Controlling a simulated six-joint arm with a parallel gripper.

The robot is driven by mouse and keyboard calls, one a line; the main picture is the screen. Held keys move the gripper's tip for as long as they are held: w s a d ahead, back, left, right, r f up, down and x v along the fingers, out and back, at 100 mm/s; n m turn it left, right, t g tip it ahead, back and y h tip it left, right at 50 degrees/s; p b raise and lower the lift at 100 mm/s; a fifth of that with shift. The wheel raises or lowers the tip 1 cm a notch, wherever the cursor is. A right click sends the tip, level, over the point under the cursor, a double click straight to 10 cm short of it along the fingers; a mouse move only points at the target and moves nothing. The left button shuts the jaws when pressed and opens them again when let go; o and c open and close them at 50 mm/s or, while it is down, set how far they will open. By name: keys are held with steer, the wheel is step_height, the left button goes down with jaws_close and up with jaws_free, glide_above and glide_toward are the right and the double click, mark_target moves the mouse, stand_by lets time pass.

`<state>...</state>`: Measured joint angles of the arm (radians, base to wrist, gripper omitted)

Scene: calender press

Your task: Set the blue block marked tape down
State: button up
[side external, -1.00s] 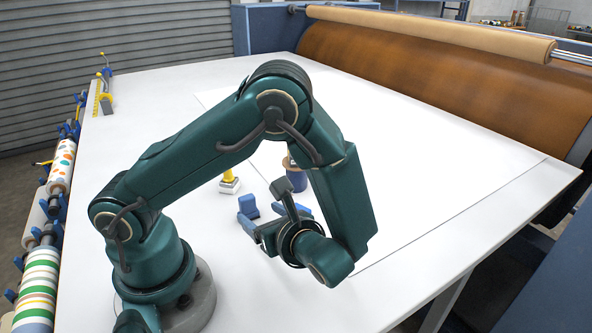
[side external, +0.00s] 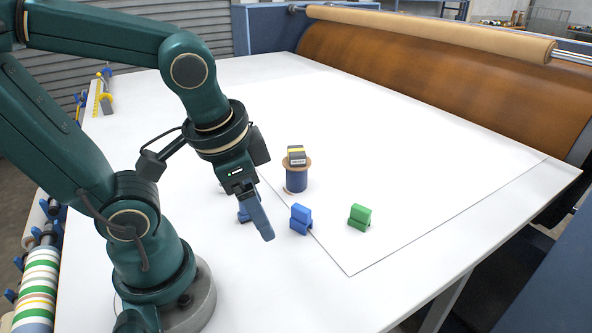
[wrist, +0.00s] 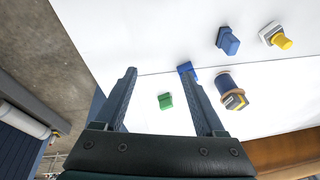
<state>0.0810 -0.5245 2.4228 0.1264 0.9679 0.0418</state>
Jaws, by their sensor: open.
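A blue block (side external: 301,219) stands on the white table at the thin edge line of the large sheet. In the wrist view this block (wrist: 186,68) shows just beyond the right fingertip, partly hidden by it. A second blue block (side external: 242,213) is mostly hidden behind my gripper in the side view; the wrist view shows it clear (wrist: 228,41). I can read no tape mark on either. My gripper (side external: 262,225) is open and empty, tilted down above the table. In the wrist view its fingers (wrist: 160,74) are spread wide with nothing between the tips.
A green block (side external: 360,216) stands on the sheet to the right. A blue spool with tan flanges (side external: 297,180) carries a yellow-and-dark block (side external: 297,154). A white base with a yellow knob (wrist: 272,35) stands beyond. The sheet's right part is clear. The brown roller (side external: 420,85) bounds the back.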

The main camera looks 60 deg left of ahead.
steer(key=shift+w+d+r+n+t+h, duration=0.15)
steer(key=shift+d+r+n+t+h, duration=0.15)
steer(key=shift+r+n+t, duration=0.25)
steer(key=shift+w+d+r+n+t+h, duration=0.15)
steer(key=shift+d+r+n+t+h, duration=0.1)
steer(key=shift+r+n+t, duration=0.3)
stand_by(0.5)
